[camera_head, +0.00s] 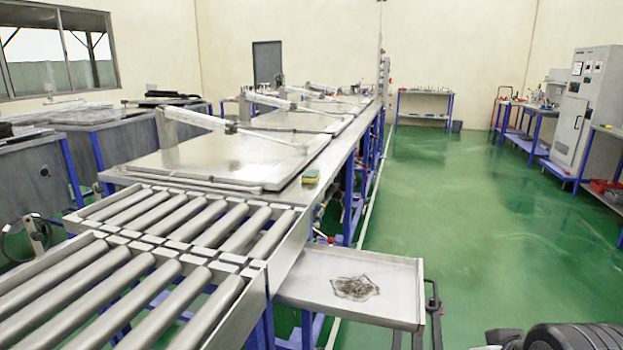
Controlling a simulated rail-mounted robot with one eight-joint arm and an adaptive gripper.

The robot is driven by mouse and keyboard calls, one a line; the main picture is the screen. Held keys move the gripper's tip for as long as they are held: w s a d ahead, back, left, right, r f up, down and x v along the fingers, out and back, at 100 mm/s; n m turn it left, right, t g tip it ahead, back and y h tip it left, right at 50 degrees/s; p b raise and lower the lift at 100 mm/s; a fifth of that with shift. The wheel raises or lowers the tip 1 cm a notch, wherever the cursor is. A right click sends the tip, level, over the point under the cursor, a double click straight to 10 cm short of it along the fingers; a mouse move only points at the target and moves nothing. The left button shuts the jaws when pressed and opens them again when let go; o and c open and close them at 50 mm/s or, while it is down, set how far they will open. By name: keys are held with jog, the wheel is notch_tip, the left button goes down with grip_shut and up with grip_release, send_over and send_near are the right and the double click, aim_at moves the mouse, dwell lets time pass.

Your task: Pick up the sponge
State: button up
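A small sponge (311,177), yellow with a green top, lies on the near right corner of the steel table (303,190), close to its right edge. It stands just beyond the roller conveyor and beside a large flat metal lid. Nothing holds it. My gripper cannot be made out in this view. Only dark rounded parts, seemingly of my own arm, show at the bottom right edge, well apart from the sponge.
A roller conveyor (180,222) fills the near left. A steel tray (340,262) with a tangle of dark scraps (355,288) juts out on its right. The flat lid (220,158) lies behind the conveyor, under a pneumatic arm (200,120). The green floor (470,220) on the right is clear.

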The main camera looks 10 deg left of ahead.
jog(key=o, duration=1.8)
jog(key=shift+c, duration=0.2)
